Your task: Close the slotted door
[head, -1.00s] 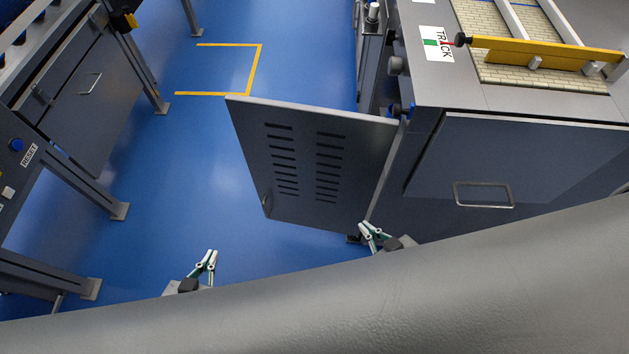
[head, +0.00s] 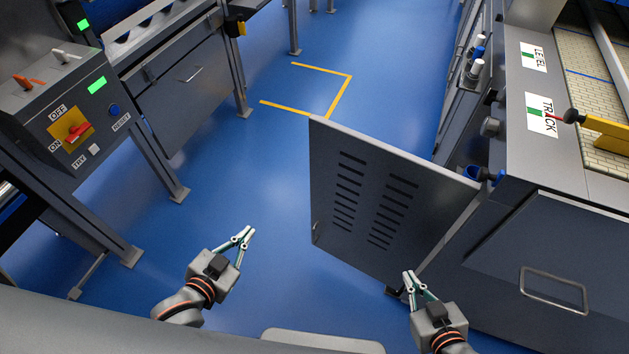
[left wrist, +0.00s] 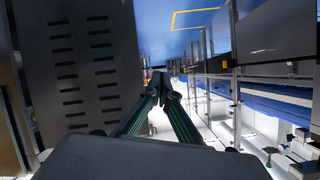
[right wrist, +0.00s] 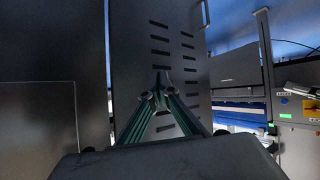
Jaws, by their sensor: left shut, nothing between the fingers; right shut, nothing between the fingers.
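The slotted door (head: 345,210) is a dark grey panel with two columns of slots. It stands open in the head view, swung out from the right-hand machine (head: 540,215), with its hinge side at the right. My left gripper (head: 248,232) is shut and empty, to the left of the door and apart from it. My right gripper (head: 409,275) is shut and empty, near the door's lower hinge-side corner; I cannot tell if it touches. The door also shows in the left wrist view (left wrist: 115,65) at the left, and in the right wrist view (right wrist: 130,60) behind the fingertips.
A control box (head: 75,125) with a red switch and a long bench (head: 185,85) stand at the left. A yellow line (head: 340,95) marks the blue floor. The floor between bench and door is clear. A handled panel (head: 555,285) is on the right-hand machine.

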